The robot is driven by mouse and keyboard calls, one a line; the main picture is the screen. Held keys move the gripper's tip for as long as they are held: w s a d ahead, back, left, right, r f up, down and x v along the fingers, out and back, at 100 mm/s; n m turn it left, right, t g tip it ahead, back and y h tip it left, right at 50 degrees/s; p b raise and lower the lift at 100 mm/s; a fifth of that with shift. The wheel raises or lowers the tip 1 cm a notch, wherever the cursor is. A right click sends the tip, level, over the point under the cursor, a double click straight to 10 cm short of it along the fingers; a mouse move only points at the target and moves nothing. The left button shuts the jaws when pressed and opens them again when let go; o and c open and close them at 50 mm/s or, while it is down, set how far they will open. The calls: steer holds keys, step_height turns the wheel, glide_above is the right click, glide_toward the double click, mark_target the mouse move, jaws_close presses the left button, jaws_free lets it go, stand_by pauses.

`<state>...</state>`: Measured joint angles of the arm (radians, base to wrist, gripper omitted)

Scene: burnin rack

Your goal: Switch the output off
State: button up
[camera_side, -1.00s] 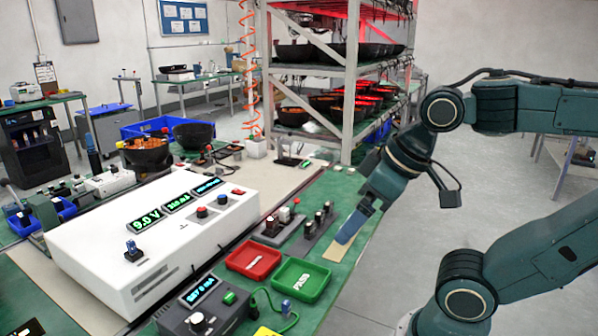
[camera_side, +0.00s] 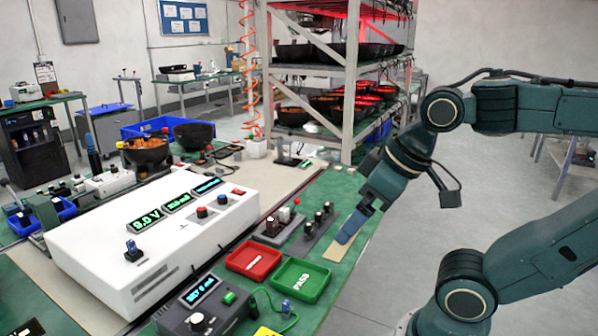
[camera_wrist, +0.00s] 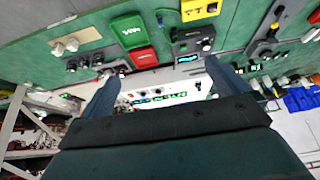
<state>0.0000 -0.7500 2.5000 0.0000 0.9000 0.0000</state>
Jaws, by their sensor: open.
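The white bench power supply (camera_side: 110,262) stands on the bench at left in the side view. Its lit green displays (camera_side: 172,204) include one reading 9.0 V. Along its front are a red-capped control (camera_side: 202,212), a blue control (camera_side: 222,199) and a red rocker-like switch (camera_side: 239,191). A dark blue-topped knob or toggle (camera_side: 134,248) sits nearer. Labels and switch position are too small to read. My gripper (camera_side: 352,229) is open and empty, to the right of the supply and well apart from it. The wrist view shows its spread fingers (camera_wrist: 165,75) with the supply between them.
A red tray (camera_side: 233,262) and green PASS tray (camera_side: 276,284) lie between supply and gripper. A dark meter box (camera_side: 212,322) with a lit display stands in front. Small fixtures (camera_side: 318,224) stand near the gripper, and a metal rack (camera_side: 352,75) rises behind.

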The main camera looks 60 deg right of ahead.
steer(key=c, duration=0.7)
steer(key=shift+w+r, duration=0.25)
steer(key=shift+w, duration=0.3)
steer(key=c, duration=0.8)
steer(key=shift+w+d+r, duration=0.1)
steer(key=shift+w+r, duration=0.05)
steer(key=shift+w, duration=0.35)
steer(key=shift+w+d+r, duration=0.1)
steer(key=shift+w+r, duration=0.05)
steer(key=shift+w, duration=0.35)
steer(key=c, duration=0.7)
steer(key=w+d+r+t, duration=0.1)
steer(key=w, duration=0.7)
steer(key=shift+w+d+r, duration=0.15)
steer(key=shift+d+r, duration=0.2)
steer(key=w+d+t, duration=0.1)
steer(key=w+d, duration=0.5)
steer(key=w, duration=0.6)
steer(key=w+d+f+t, duration=0.1)
steer(key=w+d+f, duration=0.3)
steer(key=w+d, duration=0.3)
steer(key=w+d+f+t, duration=0.1)
steer(key=w+d+f, duration=0.4)
steer(key=w+d, duration=0.2)
steer(key=shift+d+f+t, duration=0.2)
steer(key=shift+d+t, duration=0.2)
steer(key=shift+d, duration=0.7)
steer(key=shift+w, duration=0.1)
